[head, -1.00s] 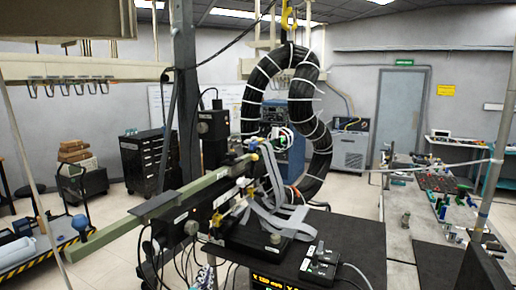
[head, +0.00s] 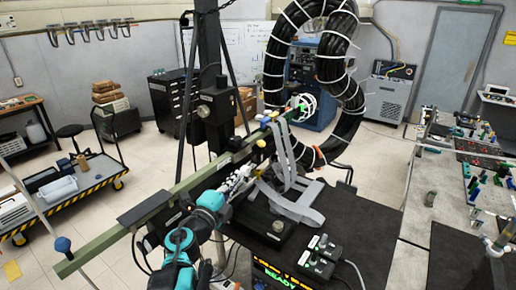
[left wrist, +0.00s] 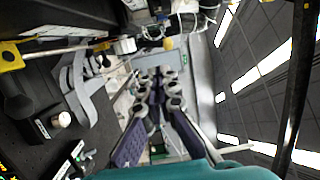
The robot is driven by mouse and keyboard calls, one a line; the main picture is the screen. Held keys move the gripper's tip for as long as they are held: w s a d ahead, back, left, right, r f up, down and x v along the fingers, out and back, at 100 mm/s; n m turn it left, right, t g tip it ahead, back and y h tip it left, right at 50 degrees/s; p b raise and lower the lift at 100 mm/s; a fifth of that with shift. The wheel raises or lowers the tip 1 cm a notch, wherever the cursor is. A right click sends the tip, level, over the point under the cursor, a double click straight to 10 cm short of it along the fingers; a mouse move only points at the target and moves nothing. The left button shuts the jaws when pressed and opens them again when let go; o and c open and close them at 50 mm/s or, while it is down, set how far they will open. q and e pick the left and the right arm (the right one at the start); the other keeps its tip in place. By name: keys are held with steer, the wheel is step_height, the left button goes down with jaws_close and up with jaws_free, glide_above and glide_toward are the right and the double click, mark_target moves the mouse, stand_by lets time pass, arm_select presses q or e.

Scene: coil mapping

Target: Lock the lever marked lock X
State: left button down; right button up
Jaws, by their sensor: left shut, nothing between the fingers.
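No lever can be read as lock X; the labels are too small. The measuring stage (head: 216,118) stands on the black table, with a long green beam (head: 110,238) across it. Small yellow parts (head: 262,144) show on the stage, and a yellow knob (left wrist: 168,44) shows in the left wrist view. My left gripper (head: 246,172) reaches in beside the beam, near the stage's pale fittings. Contact with the stage cannot be told. My right gripper is not in view.
Grey ribbon straps (head: 285,165) hang over the stage. A large black coil (head: 274,75) stands behind. Two small switch boxes (head: 322,247) sit on the black table (head: 362,225), whose right part is clear. A lit display below reads READY (head: 275,278).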

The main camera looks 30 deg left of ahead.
mark_target(259, 149)
arm_select(q)
steer(key=w, duration=0.4)
steer(key=w+a, duration=0.1)
steer(key=w, duration=0.9)
steer(key=shift+a+r+p, duration=0.25)
steer(key=shift+a+p, duration=0.05)
steer(key=shift+p, duration=0.1)
